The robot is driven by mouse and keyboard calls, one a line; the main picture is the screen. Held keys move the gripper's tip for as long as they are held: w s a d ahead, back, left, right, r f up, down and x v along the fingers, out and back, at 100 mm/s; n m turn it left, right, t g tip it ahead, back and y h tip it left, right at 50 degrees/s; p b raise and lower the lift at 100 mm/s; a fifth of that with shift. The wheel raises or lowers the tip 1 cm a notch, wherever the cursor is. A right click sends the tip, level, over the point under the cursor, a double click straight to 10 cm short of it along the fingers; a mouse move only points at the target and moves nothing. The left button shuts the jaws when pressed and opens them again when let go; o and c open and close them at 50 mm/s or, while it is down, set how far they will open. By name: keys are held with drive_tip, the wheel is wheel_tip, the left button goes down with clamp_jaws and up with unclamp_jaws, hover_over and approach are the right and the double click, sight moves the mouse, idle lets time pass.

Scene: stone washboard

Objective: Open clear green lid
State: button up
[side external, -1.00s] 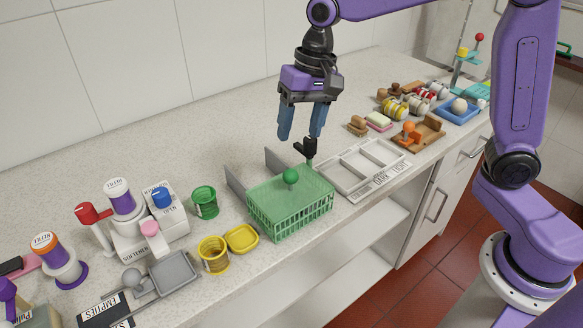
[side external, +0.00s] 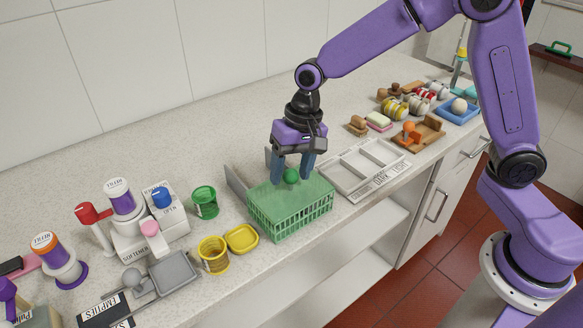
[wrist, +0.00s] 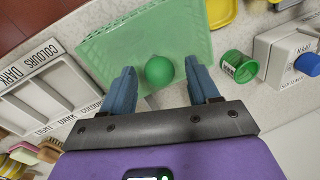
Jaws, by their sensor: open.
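The clear green lid (side external: 308,198) lies flat on top of the green slatted basket (side external: 292,222), closed over it. A round green knob (side external: 291,176) stands on the lid. My gripper (side external: 292,180) is open and points down, with its blue fingers on either side of the knob. In the wrist view the knob (wrist: 159,71) shows between the two fingertips (wrist: 160,82), with gaps on both sides. The lid (wrist: 120,40) shows beyond it. I cannot tell whether a finger touches the lid.
A grey sorting tray (side external: 362,166) stands right of the basket. A yellow dish (side external: 242,239), a yellow cup (side external: 213,255) and a green cup (side external: 205,202) are to the left. Grey upright panels (side external: 237,186) stand behind the basket. The counter behind is clear.

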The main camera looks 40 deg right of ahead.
clamp_jaws()
drive_tip(key=w, duration=1.1)
unclamp_jaws()
drive_tip(key=shift+s, duration=0.1)
drive_tip(key=d+r, duration=0.3)
drive_tip(key=r, duration=1.4)
drive_tip(key=shift+s, duration=0.3)
drive_tip(key=shift+d, duration=0.1)
